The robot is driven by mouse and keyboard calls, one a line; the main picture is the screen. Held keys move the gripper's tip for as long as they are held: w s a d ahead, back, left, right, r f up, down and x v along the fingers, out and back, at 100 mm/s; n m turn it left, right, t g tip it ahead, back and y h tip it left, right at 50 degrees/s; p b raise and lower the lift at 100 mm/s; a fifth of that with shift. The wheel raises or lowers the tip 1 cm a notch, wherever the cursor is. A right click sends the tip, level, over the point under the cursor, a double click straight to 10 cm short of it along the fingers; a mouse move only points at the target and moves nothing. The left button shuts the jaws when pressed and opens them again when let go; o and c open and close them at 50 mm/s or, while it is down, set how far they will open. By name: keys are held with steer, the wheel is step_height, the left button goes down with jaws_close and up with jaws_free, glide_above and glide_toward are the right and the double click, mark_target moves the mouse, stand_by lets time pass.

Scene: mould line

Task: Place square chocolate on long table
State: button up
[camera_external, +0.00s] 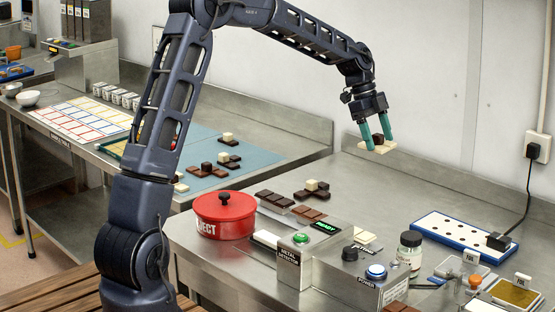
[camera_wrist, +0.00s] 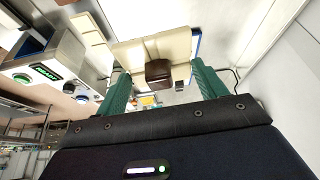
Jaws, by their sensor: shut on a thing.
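My gripper (camera_external: 377,138) is raised above the right steel counter, near the wall, its green fingers pointing down. It is shut on a cream chocolate slab (camera_external: 368,150) with a dark brown cube on top. In the wrist view the slab (camera_wrist: 128,55) and the brown cube (camera_wrist: 159,74) show between and beyond the fingers. Which faces the fingers touch is hard to tell. A long steel table (camera_external: 62,182) runs along the left; a sign on its front edge is too small to read surely. It carries a blue mat (camera_external: 262,160) with several chocolate pieces.
A red pot (camera_external: 225,214), a metal detector box (camera_external: 300,248) and several chocolates stand on the right counter (camera_external: 440,195). A blue-edged white tray (camera_external: 463,236) and a jar (camera_external: 410,248) are farther right. Label sheets (camera_external: 75,118) and bowls (camera_external: 27,98) occupy the left table. The mat's back right is bare.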

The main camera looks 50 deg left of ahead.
mark_target(386, 149)
steer(key=d, duration=0.1)
steer(key=s+d, duration=0.1)
steer(key=d, duration=0.1)
steer(key=shift+s+m, duration=0.35)
steer(key=shift+m, duration=0.05)
step_height(386, 149, down, 20)
steer(key=shift+f, duration=0.1)
stand_by(0.3)
steer(key=shift+f, duration=0.1)
steer(key=o, duration=1)
